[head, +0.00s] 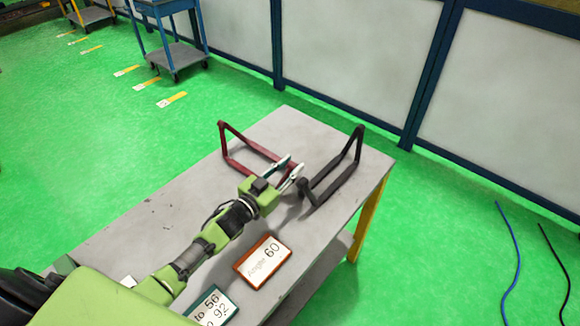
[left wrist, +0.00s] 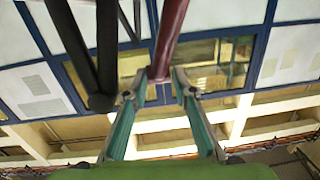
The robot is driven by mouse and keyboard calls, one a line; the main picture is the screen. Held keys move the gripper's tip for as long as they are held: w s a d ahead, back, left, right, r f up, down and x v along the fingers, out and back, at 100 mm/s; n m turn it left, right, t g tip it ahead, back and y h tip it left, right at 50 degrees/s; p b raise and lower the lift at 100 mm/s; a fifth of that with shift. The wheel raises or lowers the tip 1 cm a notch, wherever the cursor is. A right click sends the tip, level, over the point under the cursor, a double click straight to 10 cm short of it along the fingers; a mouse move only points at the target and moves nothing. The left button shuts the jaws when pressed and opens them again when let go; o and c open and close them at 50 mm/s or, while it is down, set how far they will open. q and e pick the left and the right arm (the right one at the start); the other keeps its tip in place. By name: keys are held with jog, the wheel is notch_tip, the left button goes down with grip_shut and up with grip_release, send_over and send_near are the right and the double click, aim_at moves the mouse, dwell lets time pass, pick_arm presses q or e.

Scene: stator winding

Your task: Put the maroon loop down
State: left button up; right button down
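The maroon loop (head: 236,137) is an angular frame at the far side of the grey table (head: 135,225), and appears to rest on it. Its near end is partly hidden by my left gripper (head: 291,170). In the left wrist view, a maroon bar (left wrist: 168,40) ends near the fingertips of the left gripper (left wrist: 155,90). The fingers stand apart, with gaps showing beside the bar, so the gripper looks open. I cannot tell whether a finger touches it. My right gripper is not in view.
A black loop (head: 347,172) stands just right of the left gripper. It shows close by in the left wrist view (left wrist: 105,50). A red-framed "Angle 60" sign (head: 262,262) and a green-framed sign (head: 213,306) lie nearer. The table's left part is mostly clear.

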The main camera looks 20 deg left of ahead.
pick_arm(q)
jog(key=shift+s, duration=0.15)
jog(key=b+v, duration=0.1)
jog(key=v, duration=1)
jog(key=shift+s+a+b, duration=0.2)
jog(key=shift+s+b, duration=0.15)
